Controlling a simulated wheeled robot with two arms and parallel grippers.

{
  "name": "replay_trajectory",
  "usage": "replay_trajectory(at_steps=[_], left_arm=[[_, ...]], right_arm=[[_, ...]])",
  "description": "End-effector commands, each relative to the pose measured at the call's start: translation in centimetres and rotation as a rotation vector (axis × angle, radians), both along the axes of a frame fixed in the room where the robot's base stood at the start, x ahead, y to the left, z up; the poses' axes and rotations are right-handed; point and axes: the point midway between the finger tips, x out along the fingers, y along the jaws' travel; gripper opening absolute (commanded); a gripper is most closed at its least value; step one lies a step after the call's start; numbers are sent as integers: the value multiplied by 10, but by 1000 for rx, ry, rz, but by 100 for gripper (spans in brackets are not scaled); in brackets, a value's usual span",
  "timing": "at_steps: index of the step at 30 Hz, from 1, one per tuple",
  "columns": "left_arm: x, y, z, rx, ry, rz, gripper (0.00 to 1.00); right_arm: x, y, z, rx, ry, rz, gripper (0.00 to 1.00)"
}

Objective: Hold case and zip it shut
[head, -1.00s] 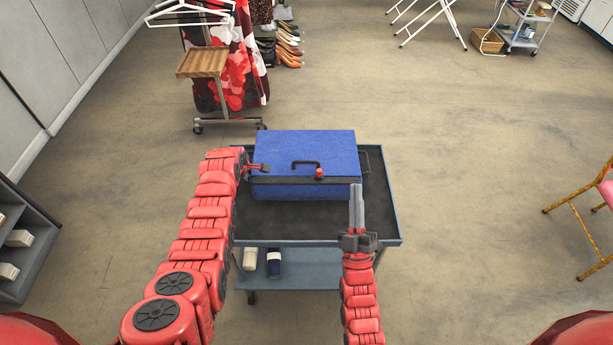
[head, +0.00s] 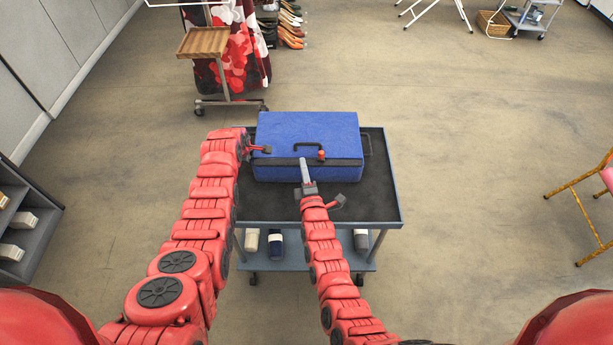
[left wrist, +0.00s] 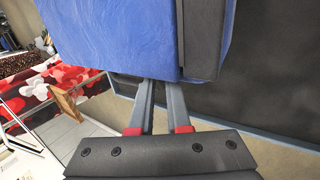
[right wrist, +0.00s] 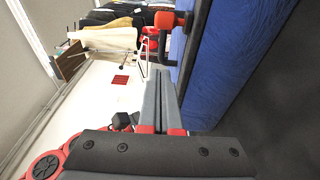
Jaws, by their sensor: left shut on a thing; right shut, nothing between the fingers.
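The blue case (head: 308,128) lies on the cart, its black handle and a dark band facing me. A red zip puller (head: 321,154) sits on the front, at the handle's right end. It also shows at the top of the right wrist view (right wrist: 165,20). My left gripper (head: 266,149) is shut on the case's left end; in the left wrist view its fingers (left wrist: 160,84) meet the blue case corner. My right gripper (head: 304,161) is shut and empty, its tips at the case front, left of and below the puller. I cannot tell whether the tips touch the case.
The dark cart top (head: 375,200) has bare room in front and right of the case. Its lower shelf (head: 300,260) holds several rolled items. A rack with a wooden tray (head: 203,42) and red patterned cloth stands behind left; a shelf unit (head: 30,215) is at left. Open floor lies right.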

Motion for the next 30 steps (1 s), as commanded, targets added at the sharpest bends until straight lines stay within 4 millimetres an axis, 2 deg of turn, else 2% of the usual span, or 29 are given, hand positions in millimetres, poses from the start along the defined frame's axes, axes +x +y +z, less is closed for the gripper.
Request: replay_trajectory(at_steps=[3,11,21,30], left_arm=[[1,0,1,0,-2,0,0],[1,0,1,0,-2,0,0],[0,0,1,0,-2,0,0],[0,0,1,0,-1,0,0]], right_arm=[[16,2,1,0,-1,0,0],[36,6,0,0,2,0,0],[30,-26,0,-1,-1,-1,0],[29,-34,0,2,0,-1,0]])
